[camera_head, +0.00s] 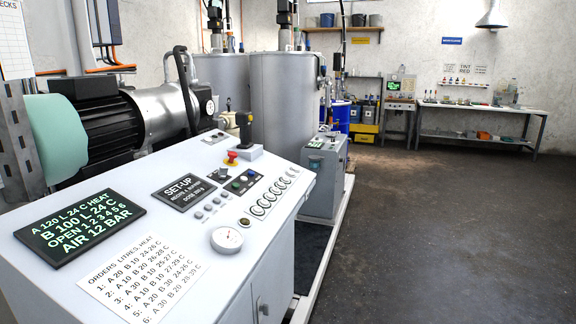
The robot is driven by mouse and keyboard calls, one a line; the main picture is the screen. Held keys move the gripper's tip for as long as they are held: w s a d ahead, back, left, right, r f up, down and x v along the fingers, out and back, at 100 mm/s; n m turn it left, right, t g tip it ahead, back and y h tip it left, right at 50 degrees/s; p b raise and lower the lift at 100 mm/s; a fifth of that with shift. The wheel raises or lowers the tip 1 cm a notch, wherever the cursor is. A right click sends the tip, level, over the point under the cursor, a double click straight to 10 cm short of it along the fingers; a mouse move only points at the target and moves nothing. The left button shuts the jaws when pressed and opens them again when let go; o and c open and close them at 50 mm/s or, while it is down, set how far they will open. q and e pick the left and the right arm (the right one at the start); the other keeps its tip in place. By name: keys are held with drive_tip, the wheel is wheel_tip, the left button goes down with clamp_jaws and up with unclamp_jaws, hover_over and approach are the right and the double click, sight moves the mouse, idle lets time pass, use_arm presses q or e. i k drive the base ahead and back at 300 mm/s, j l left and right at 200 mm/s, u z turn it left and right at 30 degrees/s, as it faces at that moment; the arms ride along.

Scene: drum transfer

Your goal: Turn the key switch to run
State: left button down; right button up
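The grey control console (268,242) fills the lower left, with its sloping top facing me. A small black raised switch (219,173) sits on the top beside the red mushroom button (231,158). A small round fitting (245,222) sits nearer the front edge, above the white dial gauge (227,239). Both are too small to tell which is the key switch or how it is turned. Neither of my grippers shows in this view.
A "SET-UP" display (184,192), a lit display (80,228) and an orders sheet (143,278) lie on the console. A black lever (244,132) stands at its back. Tanks (283,100) and a motor (115,118) stand behind. The floor (440,230) at right is clear.

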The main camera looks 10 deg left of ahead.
sight(223, 171)
drive_tip(key=i+l+z, duration=0.7)
drive_tip(key=i+u, duration=0.35)
drive_tip(key=i+l+u, duration=0.15)
drive_tip(key=i+u, duration=0.2)
drive_tip(key=i+l+u, duration=0.35)
drive_tip(key=j, duration=0.1)
